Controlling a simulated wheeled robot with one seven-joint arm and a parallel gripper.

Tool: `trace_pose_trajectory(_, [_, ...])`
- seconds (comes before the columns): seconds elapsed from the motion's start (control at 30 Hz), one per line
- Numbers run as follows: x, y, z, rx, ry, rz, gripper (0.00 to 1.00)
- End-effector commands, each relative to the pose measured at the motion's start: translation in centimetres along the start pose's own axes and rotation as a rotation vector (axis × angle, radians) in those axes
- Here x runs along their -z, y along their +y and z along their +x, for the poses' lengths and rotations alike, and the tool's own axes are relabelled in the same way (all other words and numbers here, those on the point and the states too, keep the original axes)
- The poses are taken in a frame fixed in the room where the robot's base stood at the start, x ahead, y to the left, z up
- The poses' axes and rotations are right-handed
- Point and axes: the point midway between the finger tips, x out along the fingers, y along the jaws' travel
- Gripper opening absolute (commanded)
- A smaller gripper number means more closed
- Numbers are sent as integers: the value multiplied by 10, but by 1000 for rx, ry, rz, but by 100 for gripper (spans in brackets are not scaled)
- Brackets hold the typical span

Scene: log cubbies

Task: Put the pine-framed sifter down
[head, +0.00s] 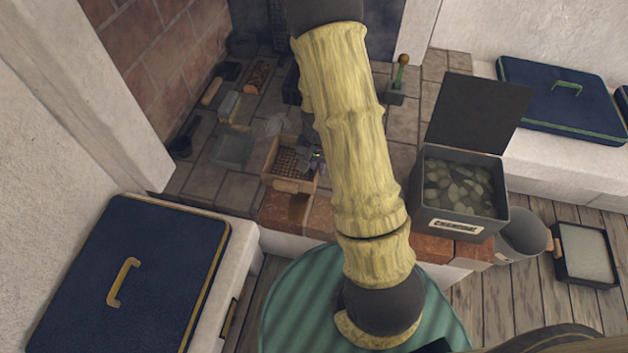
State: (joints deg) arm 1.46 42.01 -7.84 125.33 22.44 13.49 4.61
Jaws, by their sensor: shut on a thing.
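The pine-framed sifter (269,160), a small square pale wooden frame with a dark mesh, shows left of my arm, at or just above the brick-edged tiled floor. My gripper (312,157) is at the sifter's right side and is shut on it. My arm hides part of the gripper and whatever lies right behind it. I cannot tell whether the sifter's underside touches the tiles.
A grey flat tray (233,149), a dark scoop (186,137) and a brush (219,83) lie left on the tiles. An open bin (455,223) of leafy pieces stands right. Blue cushioned benches (130,275) flank the space. Some tiles beside the sifter are bare.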

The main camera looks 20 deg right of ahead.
Motion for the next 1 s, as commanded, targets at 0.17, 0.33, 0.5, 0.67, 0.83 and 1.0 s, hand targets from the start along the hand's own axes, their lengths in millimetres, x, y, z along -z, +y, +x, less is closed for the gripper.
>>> trace_pose_trajectory(0.17, [1,0,5,2,2,0,0])
trace_pose_trajectory(0.33, [0,0,5,1,2,0,0])
trace_pose_trajectory(0.5, [0,0,26,0,0,1,0])
trace_pose_trajectory(0.67, [0,0,52,0,1,0,0])
trace_pose_trajectory(0.83, [0,0,55,2,2,0,0])
trace_pose_trajectory(1.0, [0,0,54,1,2,0,0])
